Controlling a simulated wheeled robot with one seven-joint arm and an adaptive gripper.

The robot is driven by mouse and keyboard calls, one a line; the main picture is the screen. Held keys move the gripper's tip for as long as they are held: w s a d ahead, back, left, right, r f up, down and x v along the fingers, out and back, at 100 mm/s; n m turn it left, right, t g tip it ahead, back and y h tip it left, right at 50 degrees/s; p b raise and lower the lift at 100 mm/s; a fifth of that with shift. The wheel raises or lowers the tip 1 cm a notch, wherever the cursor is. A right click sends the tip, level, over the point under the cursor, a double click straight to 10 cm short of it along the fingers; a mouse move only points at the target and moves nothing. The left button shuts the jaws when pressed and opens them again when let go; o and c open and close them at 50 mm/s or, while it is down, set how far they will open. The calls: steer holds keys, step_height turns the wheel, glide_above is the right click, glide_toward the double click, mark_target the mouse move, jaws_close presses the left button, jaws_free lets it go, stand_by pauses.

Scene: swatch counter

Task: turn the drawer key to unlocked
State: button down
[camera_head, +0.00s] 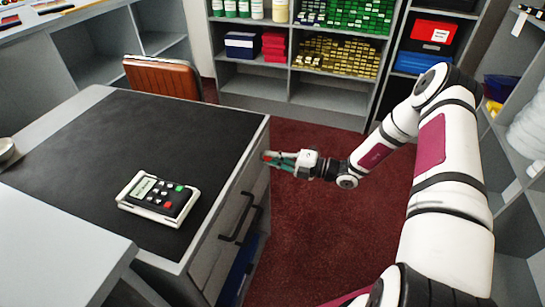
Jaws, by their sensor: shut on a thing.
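The desk has a drawer front (227,220) in grey with dark bar handles on its right side. My gripper (268,158) is at the far upper corner of that side, level with the top drawer and close against it. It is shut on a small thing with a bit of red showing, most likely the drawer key. The key's shape, its turn angle and the lock are too small and too hidden by the fingers to tell. The drawers look closed.
A card terminal (158,198) lies on the dark desk top (85,165). A brown chair (162,77) stands behind the desk. Shelves with coloured boxes (340,56) line the back. The red carpet (310,225) right of the desk is clear under my arm.

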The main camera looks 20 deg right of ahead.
stand_by(0.4)
steer(key=c, duration=1.7)
jaws_free()
steer(key=v, duration=1.2)
